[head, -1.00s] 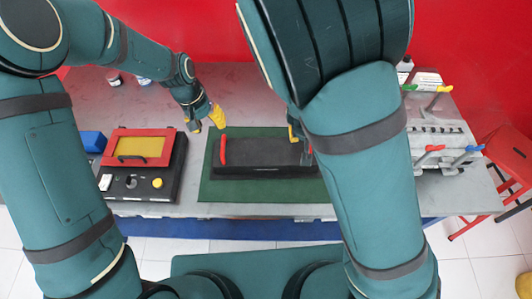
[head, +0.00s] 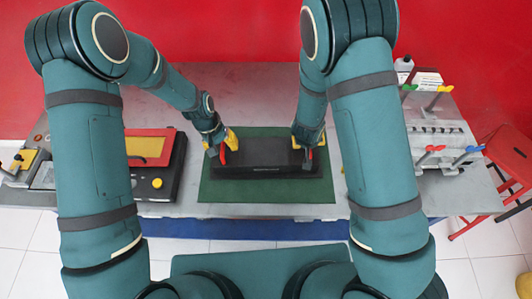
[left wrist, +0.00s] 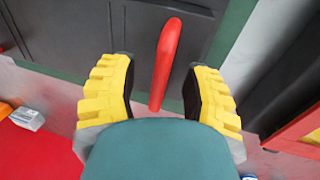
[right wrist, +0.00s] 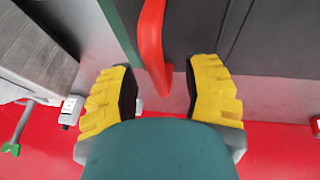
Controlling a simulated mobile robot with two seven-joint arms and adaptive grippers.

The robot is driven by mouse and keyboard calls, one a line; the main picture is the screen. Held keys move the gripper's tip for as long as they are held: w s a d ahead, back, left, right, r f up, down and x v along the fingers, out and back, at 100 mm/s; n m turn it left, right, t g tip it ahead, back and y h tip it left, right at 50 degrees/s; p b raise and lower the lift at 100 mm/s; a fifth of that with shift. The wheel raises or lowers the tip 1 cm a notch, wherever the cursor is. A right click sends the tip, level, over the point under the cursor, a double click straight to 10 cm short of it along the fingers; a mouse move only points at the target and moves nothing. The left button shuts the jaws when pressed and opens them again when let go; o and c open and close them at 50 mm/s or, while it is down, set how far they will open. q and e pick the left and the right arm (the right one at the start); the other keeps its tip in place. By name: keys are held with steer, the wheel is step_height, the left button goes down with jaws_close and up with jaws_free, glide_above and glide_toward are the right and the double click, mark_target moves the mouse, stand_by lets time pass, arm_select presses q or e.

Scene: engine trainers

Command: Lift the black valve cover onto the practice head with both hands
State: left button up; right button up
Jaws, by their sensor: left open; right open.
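The black valve cover (head: 265,155) lies flat on a green mat (head: 265,190), with a red handle at each end. My left gripper (head: 222,149) is open at the cover's left end. In the left wrist view its yellow fingers (left wrist: 158,75) stand on either side of the left red handle (left wrist: 166,55), not closed on it. My right gripper (head: 308,150) is open at the right end. In the right wrist view its fingers (right wrist: 162,70) are spread around the lower end of the right red handle (right wrist: 151,40). The grey practice head (head: 425,140) stands to the right.
Clamps with green, yellow, red (head: 433,149) and blue handles stand around the practice head. A black case with a red and yellow panel (head: 150,148) is left of the mat. A bottle (head: 403,66) and white box (head: 428,78) stand at the back right.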

arm_select(q)
steer(key=shift+f, duration=0.2)
arm_select(e)
steer(key=shift+w+f, duration=0.1)
steer(key=shift+f, duration=0.1)
arm_select(q)
jaws_close()
arm_select(e)
jaws_close()
arm_select(q)
steer(key=shift+r, duration=0.25)
arm_select(e)
steer(key=shift+r, duration=0.25)
